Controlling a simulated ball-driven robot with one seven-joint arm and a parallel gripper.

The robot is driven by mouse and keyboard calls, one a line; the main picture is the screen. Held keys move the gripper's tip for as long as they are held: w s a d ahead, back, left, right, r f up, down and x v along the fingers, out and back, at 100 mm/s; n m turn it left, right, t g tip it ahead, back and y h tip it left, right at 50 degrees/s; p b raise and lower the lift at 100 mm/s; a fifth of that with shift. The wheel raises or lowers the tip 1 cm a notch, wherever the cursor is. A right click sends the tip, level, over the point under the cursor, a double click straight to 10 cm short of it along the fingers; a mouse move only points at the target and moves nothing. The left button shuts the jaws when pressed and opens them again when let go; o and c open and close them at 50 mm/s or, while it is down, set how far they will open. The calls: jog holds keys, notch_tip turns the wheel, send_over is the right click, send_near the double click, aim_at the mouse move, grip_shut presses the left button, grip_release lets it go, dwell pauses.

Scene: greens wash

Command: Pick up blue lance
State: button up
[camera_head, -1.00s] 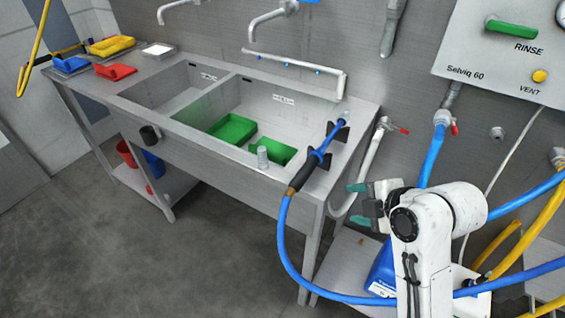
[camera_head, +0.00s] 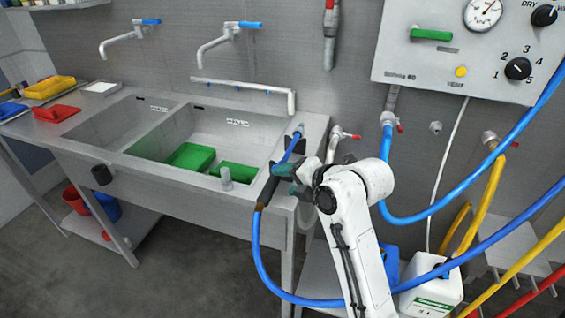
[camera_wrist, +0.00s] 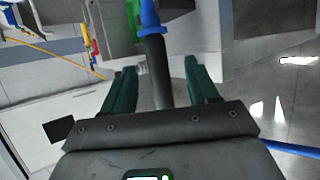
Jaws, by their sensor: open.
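The blue lance (camera_head: 292,149) lies on the right end of the steel sink counter. Its dark grip end points toward the front edge, and a blue hose hangs from it. My gripper (camera_head: 284,178) is at the lance's near part in the head view and hides some of it. In the wrist view, the lance (camera_wrist: 151,20) shows a blue part and a dark grip beyond and between the green fingers of my gripper (camera_wrist: 160,85). The fingers are open and apart, one on each side of the grip. Whether they touch it I cannot tell.
Two sink basins lie left of the lance, with green trays (camera_head: 190,157) in the right one. Blue hoses (camera_head: 440,205) and a white canister (camera_head: 431,283) are right of my arm. A control panel (camera_head: 460,50) hangs above.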

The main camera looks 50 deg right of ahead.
aim_at(277, 180)
jog(key=x, duration=0.4)
jog(key=shift+w+a, duration=0.2)
jog(key=shift+w, duration=0.1)
jog(key=c, duration=0.8)
jog(key=shift+r, duration=0.1)
